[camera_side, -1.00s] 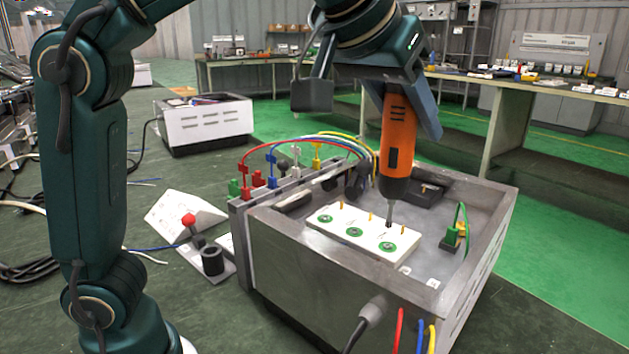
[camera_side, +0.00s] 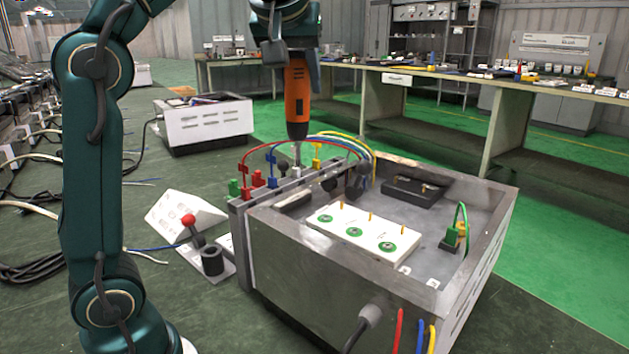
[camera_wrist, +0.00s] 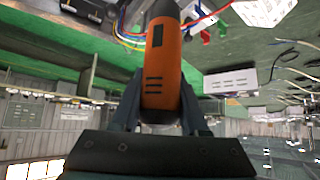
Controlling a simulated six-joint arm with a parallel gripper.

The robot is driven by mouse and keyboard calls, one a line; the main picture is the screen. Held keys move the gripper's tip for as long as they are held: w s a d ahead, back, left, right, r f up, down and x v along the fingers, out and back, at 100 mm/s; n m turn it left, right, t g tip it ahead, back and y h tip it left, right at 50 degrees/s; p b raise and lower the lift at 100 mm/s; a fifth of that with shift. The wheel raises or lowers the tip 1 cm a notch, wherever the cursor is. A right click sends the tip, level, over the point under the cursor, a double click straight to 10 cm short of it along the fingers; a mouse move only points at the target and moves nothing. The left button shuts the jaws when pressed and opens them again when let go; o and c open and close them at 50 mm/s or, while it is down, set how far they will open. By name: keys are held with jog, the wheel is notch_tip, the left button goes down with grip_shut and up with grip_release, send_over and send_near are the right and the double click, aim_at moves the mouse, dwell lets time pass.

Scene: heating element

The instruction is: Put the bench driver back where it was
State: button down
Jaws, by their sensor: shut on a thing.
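The orange bench driver (camera_side: 297,97) hangs upright, tip down, in my gripper (camera_side: 299,62). Its lower tip is near the coloured wires behind the metal box, and I cannot tell the exact gap. In the wrist view the driver (camera_wrist: 162,70) shows its orange body with black vents. The two fingers of my gripper (camera_wrist: 160,112) stand on either side of it, shut on it.
A white vented case (camera_side: 205,124) sits on the floor behind. Workbenches (camera_side: 440,82) line the back.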

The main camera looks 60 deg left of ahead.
jog(key=s+a+n+g+y, duration=0.3)
jog(key=s+a+n+g, duration=0.45)
jog(key=s+a, duration=0.7)
jog(key=shift+n+t, duration=0.65)
jog(key=f, duration=2.4)
jog(key=shift+w+a+f, duration=0.15)
jog(key=shift+w+a, duration=0.05)
jog(key=shift+f, duration=0.25)
jog(key=shift+f, duration=0.15)
jog(key=shift+c, duration=2.1)
grip_release()
